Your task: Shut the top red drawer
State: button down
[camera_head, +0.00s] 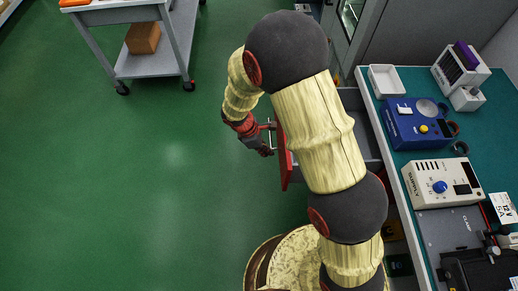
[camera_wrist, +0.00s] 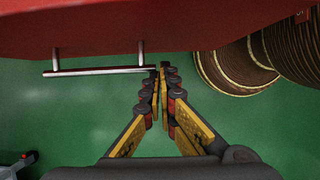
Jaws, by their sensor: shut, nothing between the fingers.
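The red drawer front (camera_head: 285,168) stands out from the bench on the left side of my arm, so the drawer is open. My arm hides much of the drawer body. In the wrist view the red front (camera_wrist: 150,25) fills the top, with a silver bar handle (camera_wrist: 98,71) below it. My gripper (camera_wrist: 163,72) is shut and empty, its fingertips by the right end of the handle; I cannot tell whether they touch it. In the head view my gripper (camera_head: 266,150) is just left of the red front.
A bench with a teal top (camera_head: 390,165) runs along the right, carrying a white tray (camera_head: 386,80), a blue device (camera_head: 417,122) and a cream instrument (camera_head: 442,184). A grey cart (camera_head: 140,14) with a brown box stands at the upper left. The green floor at left is clear.

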jog(key=shift+s+d, duration=0.1)
jog(key=shift+d, duration=1.15)
jog(key=d+p, duration=0.3)
jog(key=d, duration=2.8)
jog(key=shift+d, duration=0.25)
